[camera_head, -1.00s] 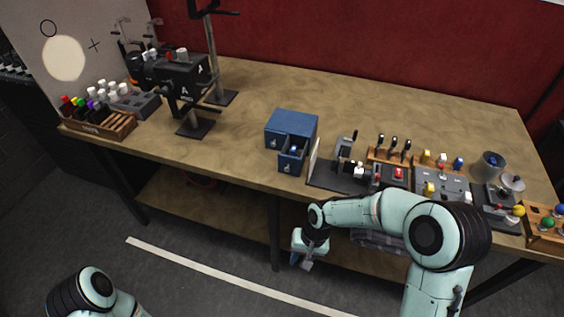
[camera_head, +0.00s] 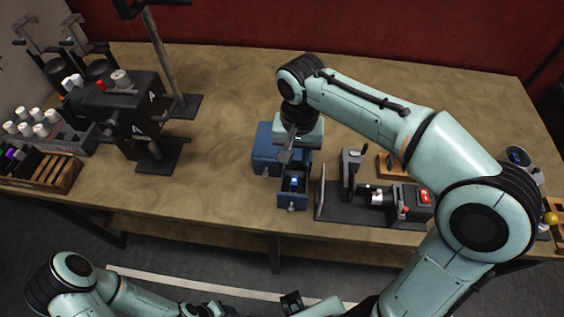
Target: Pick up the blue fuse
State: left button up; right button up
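A small blue piece (camera_head: 294,182), which looks like the blue fuse, lies inside the pulled-out drawer (camera_head: 292,201) of a blue cabinet (camera_head: 265,155) on the workbench. My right gripper (camera_head: 286,152) hangs over the cabinet, pointing down, just behind and above the open drawer. It hides part of the cabinet top. It holds nothing that I can see, and its finger gap is too small to judge. My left arm lies low at the bottom edge, and a dark part that may be its gripper (camera_head: 291,303) shows there, its state unclear.
Right of the drawer stands a dark fixture (camera_head: 350,205) with an upright plate and a red switch (camera_head: 424,196). A black machine (camera_head: 120,105) and a wooden rack (camera_head: 45,172) are at left. The bench (camera_head: 225,90) is clear behind the cabinet.

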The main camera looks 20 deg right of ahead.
aim_at(294, 183)
jog(key=f, duration=0.5)
jog(key=s+f+b, duration=0.1)
jog(key=f, duration=0.1)
jog(key=shift+f, duration=0.2)
jog(key=shift+w+a+f, duration=0.1)
jog(key=shift+f, duration=1.35)
jog(key=shift+w+a+f, duration=0.1)
jog(key=shift+f, duration=1.35)
pick_arm(q)
jog(key=shift+s+f, duration=0.75)
jog(key=shift+f, duration=0.15)
pick_arm(e)
grip_shut()
